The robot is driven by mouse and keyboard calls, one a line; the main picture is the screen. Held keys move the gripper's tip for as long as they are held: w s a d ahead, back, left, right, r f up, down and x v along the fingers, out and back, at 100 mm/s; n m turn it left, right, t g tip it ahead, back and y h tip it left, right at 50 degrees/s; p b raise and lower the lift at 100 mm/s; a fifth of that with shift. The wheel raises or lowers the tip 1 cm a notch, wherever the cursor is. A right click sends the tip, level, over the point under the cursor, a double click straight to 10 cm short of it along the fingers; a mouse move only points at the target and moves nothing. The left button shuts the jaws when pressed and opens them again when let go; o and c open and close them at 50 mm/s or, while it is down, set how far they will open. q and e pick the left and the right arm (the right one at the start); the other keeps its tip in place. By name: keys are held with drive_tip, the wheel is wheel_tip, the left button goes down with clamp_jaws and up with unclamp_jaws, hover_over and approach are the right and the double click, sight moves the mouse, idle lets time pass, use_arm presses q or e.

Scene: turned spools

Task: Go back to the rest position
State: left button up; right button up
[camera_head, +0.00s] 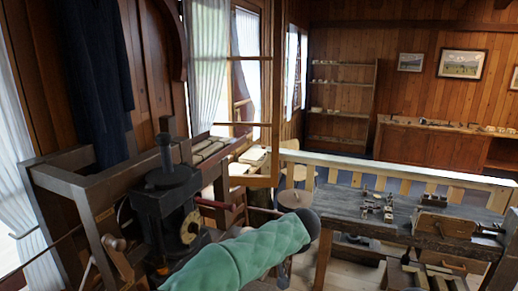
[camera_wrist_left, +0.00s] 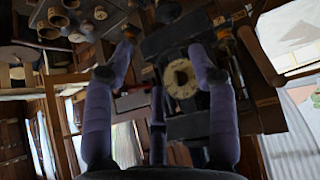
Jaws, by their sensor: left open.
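My left gripper (camera_wrist_left: 176,36) shows in the left wrist view with its purple fingers spread apart and nothing between them. Beyond the fingers is a black machine (camera_wrist_left: 183,112) with a pale round disc. The same machine (camera_head: 160,212) stands at the left in the head view. A green-covered arm link of mine crosses the bottom of the head view, ending in a dark rounded joint. I cannot make out the left gripper's fingers in the head view. My right gripper is in neither view.
A dark workbench (camera_head: 345,213) with small wooden and metal parts (camera_head: 377,205) stands at the right. A pale railing (camera_head: 400,170) runs behind it. A wooden frame (camera_head: 75,182) surrounds the machine. Round wooden pieces (camera_wrist_left: 50,22) show upper left in the wrist view.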

use_arm(q)
drive_tip(key=s+a+f+m+g+h+b, duration=0.1)
drive_tip(key=s+f+m+g+h+b, duration=0.15)
drive_tip(key=f, duration=1.05)
drive_tip(key=s+f+m+g+h+b, duration=0.1)
drive_tip(key=s+f+m+h+b, duration=0.15)
drive_tip(key=f, duration=1.05)
drive_tip(key=s+a+f+m+g+h+b, duration=0.1)
drive_tip(key=s+f+m+b, duration=0.2)
drive_tip(key=f, duration=1.1)
drive_tip(key=s+a+f+h+b, duration=0.1)
drive_tip(key=s+a+f+b, duration=0.1)
drive_tip(key=s+f, duration=0.5)
drive_tip(key=s+a+f+h+b, duration=0.1)
drive_tip(key=s+f+h+b, duration=0.1)
drive_tip(key=s+f+b, duration=0.2)
drive_tip(key=s+a+f+m+h+b, duration=0.1)
drive_tip(key=s+f+b, duration=0.3)
drive_tip(key=s+f, duration=0.6)
wheel_tip(320, 180, down, 4)
drive_tip(key=shift+s+a+r+h, duration=0.25)
drive_tip(key=shift+s+a+h, duration=0.05)
drive_tip(key=shift+a, duration=0.55)
